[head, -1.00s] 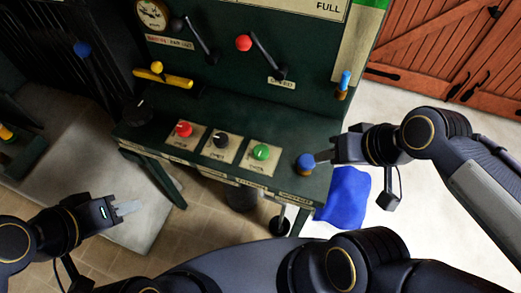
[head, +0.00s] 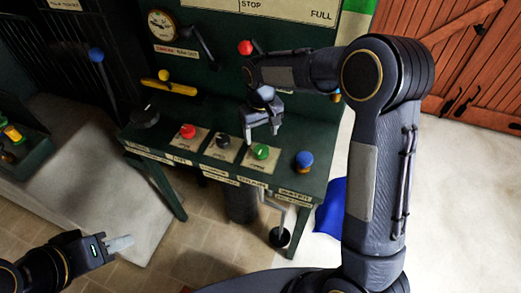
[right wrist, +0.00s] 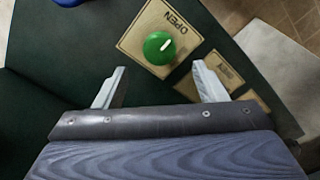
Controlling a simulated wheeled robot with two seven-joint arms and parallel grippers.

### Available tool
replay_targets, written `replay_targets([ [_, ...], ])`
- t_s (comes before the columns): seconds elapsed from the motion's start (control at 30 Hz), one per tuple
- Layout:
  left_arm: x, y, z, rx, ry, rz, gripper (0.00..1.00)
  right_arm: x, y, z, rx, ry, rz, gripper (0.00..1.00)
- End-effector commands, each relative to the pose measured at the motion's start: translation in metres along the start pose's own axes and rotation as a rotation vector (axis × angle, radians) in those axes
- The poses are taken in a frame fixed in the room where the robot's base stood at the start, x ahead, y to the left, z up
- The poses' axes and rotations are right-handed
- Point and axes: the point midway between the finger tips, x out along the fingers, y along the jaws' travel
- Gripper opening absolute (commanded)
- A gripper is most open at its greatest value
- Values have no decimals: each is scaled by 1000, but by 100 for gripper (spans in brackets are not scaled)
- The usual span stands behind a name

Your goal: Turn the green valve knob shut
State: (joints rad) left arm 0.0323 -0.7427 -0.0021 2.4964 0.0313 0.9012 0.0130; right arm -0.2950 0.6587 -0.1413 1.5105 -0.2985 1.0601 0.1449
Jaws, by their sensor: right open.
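The green valve knob (head: 261,152) sits on a tan plate on the control bench, third in the row of knobs. In the right wrist view the green knob (right wrist: 159,48) has a pale pointer mark, and its plate reads OPEN. My right gripper (head: 262,130) is above and just behind the green knob, fingers pointing down. In the wrist view the right gripper (right wrist: 160,85) is open and empty, with the knob ahead of the gap between its fingers, apart from them. My left gripper (head: 121,243) is low at the left, away from the bench; its finger gap is unclear.
A red knob (head: 187,131), a black knob (head: 223,141) and a blue knob (head: 304,160) share the bench top (head: 165,125). A red-tipped lever (head: 245,47) and a yellow handle (head: 170,88) stand on the panel behind. A blue cloth-like item (head: 330,208) lies below right.

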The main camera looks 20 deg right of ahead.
Motion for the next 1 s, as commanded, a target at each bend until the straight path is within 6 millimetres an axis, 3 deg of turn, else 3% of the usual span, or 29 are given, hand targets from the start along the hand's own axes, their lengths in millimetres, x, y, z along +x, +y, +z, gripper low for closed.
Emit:
replay_targets([
  [0.4,-4,2,-2,0,0,0,36,61,1,2,1,-4,0,65],
  [0.77,-4,2,-2,0,0,0,36,70,1,1,2,-1,-1,65],
  [1.0,-4,2,-2,0,0,0,36,69,0,1,2,-1,-2,37],
])
